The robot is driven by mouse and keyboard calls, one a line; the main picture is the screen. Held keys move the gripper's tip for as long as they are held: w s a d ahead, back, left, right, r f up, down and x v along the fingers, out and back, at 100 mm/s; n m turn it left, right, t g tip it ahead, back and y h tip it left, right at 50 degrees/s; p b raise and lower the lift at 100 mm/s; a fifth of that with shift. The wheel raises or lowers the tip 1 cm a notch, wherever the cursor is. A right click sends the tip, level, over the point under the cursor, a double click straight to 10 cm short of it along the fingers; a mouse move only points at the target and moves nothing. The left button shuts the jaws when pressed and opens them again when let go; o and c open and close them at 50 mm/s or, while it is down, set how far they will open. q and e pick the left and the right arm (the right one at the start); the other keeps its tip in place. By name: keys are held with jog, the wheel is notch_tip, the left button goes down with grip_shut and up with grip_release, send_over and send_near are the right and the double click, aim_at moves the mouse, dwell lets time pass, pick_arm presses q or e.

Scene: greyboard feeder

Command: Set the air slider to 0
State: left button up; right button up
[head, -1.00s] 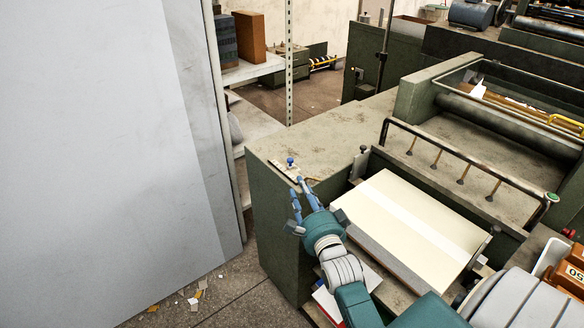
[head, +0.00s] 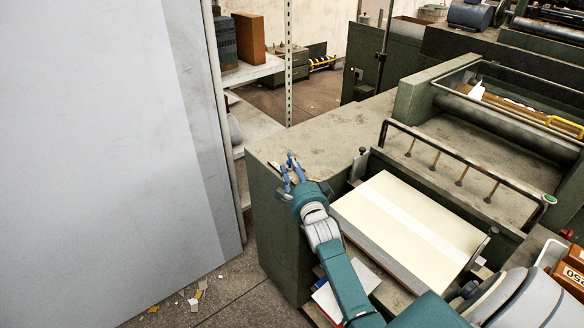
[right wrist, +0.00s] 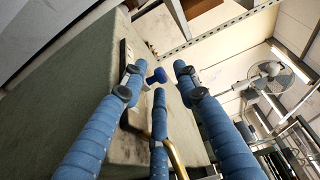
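My right gripper (head: 289,171) is over the cabinet's near left corner in the head view. In the head view the fingers largely cover the slider. My left gripper is out of view.
A stack of cream board (head: 415,222) lies in the feeder right of my arm, with a dark rail (head: 460,155) above it. A large grey panel (head: 110,150) stands at the left. The cabinet top behind the gripper is mostly clear.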

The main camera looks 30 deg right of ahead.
grip_shut()
jog(key=shift+s+p, duration=0.3)
jog(key=shift+s, duration=0.05)
jog(key=s+p, duration=0.2)
jog(key=s, duration=0.1)
jog(key=shift+s+d+r, duration=0.1)
jog(key=shift+s+d, duration=0.05)
jog(key=shift+s, duration=0.15)
jog(key=shift+f, duration=0.25)
grip_release()
jog(key=shift+r, duration=0.1)
jog(key=shift+s, duration=0.15)
